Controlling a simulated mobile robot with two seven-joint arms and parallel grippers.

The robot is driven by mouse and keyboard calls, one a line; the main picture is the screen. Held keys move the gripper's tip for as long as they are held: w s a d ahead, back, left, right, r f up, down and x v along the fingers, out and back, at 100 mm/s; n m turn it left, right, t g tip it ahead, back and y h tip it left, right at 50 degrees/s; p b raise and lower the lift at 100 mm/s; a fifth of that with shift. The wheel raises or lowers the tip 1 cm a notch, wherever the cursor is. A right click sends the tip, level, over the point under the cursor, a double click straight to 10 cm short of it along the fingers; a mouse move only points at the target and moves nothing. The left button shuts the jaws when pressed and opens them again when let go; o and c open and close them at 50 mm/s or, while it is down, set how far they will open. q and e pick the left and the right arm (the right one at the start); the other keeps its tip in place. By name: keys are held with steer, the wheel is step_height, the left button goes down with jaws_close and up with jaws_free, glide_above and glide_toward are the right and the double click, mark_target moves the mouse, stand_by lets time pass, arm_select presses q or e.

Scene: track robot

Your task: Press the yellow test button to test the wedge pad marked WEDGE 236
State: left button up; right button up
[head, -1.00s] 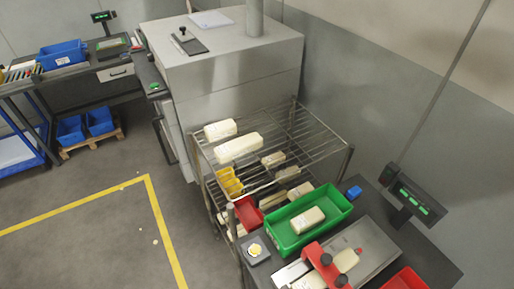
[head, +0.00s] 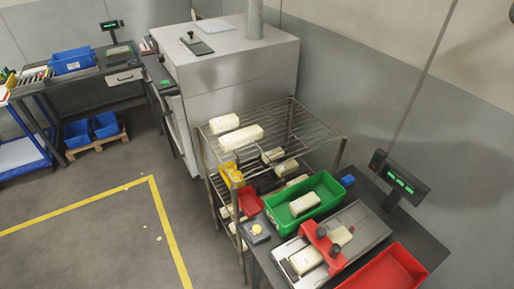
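The yellow test button (head: 256,229) sits on a small grey box (head: 254,236) at the near left corner of the dark bench. Beside it is a test device with a red clamp (head: 324,248) on a grey plate. A cream pad (head: 305,260) lies under the clamp's left side and another cream pad (head: 340,236) at its right. A cream pad (head: 303,203) lies in the green bin (head: 327,184). I cannot read any pad's marking at this size. Neither of my grippers shows in the head view.
A wire rack (head: 292,138) with cream blocks and yellow and red bins stands behind the bench. A red tray (head: 392,268) lies at the bench's right. A display (head: 402,180) with green digits stands at the back. Yellow-taped floor (head: 80,240) at left is clear.

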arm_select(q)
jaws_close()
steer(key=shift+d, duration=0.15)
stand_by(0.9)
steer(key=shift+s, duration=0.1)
